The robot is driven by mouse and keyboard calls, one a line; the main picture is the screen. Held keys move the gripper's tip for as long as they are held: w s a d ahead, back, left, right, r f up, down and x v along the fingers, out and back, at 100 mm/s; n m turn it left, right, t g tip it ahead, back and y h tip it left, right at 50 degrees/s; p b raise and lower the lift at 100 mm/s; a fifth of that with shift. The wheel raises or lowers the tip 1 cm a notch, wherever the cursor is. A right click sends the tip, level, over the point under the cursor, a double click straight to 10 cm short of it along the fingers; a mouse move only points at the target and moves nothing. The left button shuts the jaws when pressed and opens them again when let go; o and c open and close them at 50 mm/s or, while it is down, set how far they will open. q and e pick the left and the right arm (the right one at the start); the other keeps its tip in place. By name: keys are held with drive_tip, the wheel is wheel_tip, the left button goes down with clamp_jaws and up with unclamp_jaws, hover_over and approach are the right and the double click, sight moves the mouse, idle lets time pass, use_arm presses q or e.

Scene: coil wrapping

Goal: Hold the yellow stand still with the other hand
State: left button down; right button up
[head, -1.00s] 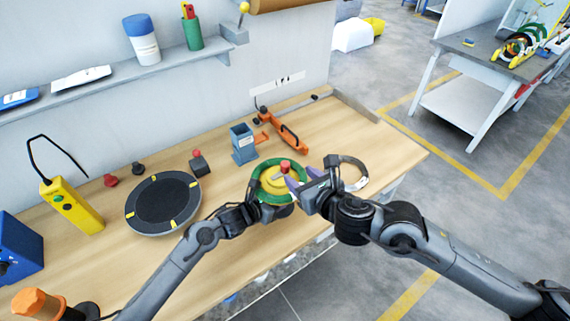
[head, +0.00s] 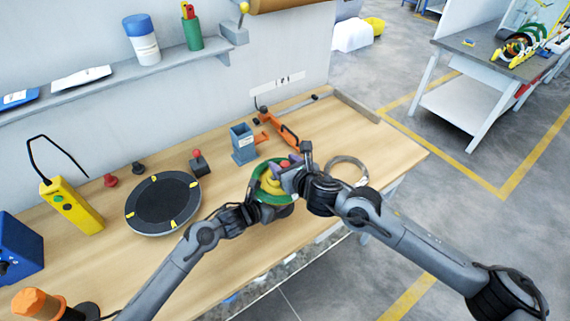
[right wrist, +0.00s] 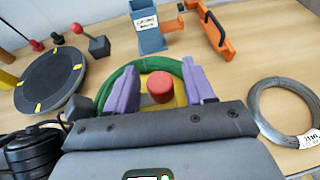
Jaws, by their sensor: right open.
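The yellow stand (head: 266,188) sits on the wooden bench inside a green ring-shaped coil (head: 256,194), with a red knob on top. In the right wrist view the red knob (right wrist: 160,86) lies between the two purple fingers of my right gripper (right wrist: 163,88), which are open with gaps on both sides. In the head view my right gripper (head: 288,172) is over the stand and hides part of it. My left gripper (head: 258,212) is at the near left edge of the coil; its fingers are hidden, so I cannot tell its state.
A grey wire coil (head: 347,168) lies to the right. A blue-grey holder (head: 243,145) and an orange tool (head: 284,132) stand behind. A round black turntable (head: 163,203) is to the left. The bench's right end is mostly clear.

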drive_tip(key=shift+c, duration=0.4)
drive_tip(key=c, duration=0.9)
drive_tip(key=shift+m+h, duration=0.4)
drive_tip(key=shift+h, duration=0.1)
drive_tip(key=m+t+h, duration=0.1)
drive_tip(key=m+h, duration=0.2)
drive_tip(key=shift+r+h, duration=0.1)
drive_tip(key=shift+h, duration=0.3)
drive_tip(key=shift+m+h, duration=1.9)
